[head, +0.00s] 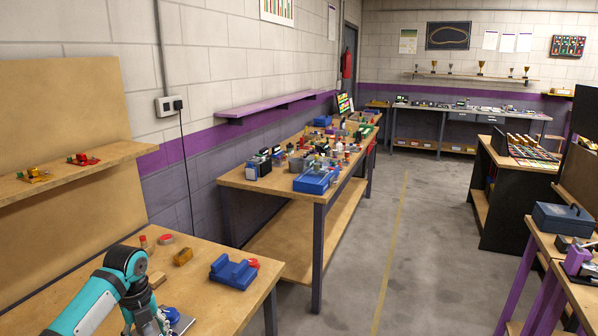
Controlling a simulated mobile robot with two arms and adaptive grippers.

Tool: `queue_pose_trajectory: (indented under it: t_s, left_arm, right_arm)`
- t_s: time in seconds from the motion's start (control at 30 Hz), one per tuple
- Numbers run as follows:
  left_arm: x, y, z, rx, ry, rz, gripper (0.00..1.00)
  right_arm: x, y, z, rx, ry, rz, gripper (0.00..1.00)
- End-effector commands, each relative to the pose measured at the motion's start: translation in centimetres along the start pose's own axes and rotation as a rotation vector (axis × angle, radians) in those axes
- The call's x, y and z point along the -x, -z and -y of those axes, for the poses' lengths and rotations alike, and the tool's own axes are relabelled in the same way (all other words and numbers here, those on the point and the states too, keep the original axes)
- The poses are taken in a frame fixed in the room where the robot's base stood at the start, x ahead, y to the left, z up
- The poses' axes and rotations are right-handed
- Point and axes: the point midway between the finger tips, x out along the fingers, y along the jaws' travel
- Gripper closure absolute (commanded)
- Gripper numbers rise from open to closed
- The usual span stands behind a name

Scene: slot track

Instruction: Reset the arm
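My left arm (112,280), teal and black, comes in at the lower left over the near wooden bench. It bends at a dark elbow joint and points down. What shows of my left gripper (148,324) is small and cut off by the bottom edge, so its fingers cannot be made out. My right arm and gripper are out of view.
On the near bench (222,303) are a blue cradle (233,271), an amber block (183,257) and small red-topped items close to my arm. A cluttered long bench (270,184) stands behind. A concrete aisle (420,230) is clear; benches line the right side.

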Motion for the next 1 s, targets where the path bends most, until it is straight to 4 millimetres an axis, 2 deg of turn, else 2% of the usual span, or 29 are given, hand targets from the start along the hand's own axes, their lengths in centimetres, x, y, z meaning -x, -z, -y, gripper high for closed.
queue_pose_trajectory:
  t_s: [0.17, 0.37, 0.47, 0.57, 0.6, 0.7, 0.8, 1.0]
  left_arm:
    - [-3.2, 3.3, 0.9, 0.096, 0.003, 0.006, 0.40]
    - [-7.4, 9.0, 1.8, 0.284, 0.031, 0.011, 0.40]
    - [-9.5, 12.8, 1.9, 0.426, 0.060, 0.006, 0.40]
    - [-11.5, 17.6, 1.5, 0.628, 0.104, -0.010, 0.40]
    - [-12.1, 19.7, 1.1, 0.732, 0.126, -0.022, 0.40]
    - [-12.7, 24.6, -0.4, 1.026, 0.181, -0.057, 0.40]
    - [-12.4, 27.7, -2.3, 1.292, 0.225, -0.087, 0.40]
    - [-11.1, 31.1, -5.6, 1.670, 0.277, -0.123, 0.40]
  right_arm:
    - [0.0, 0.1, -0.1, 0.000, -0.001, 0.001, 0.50]
    - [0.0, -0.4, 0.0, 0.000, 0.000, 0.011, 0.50]
    - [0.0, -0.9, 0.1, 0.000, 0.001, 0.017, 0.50]
    - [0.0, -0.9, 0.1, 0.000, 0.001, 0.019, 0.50]
    - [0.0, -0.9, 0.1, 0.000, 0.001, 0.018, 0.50]
    - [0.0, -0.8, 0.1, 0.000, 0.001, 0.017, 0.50]
    - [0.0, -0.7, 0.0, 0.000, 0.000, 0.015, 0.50]
    - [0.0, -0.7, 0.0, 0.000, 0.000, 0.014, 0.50]
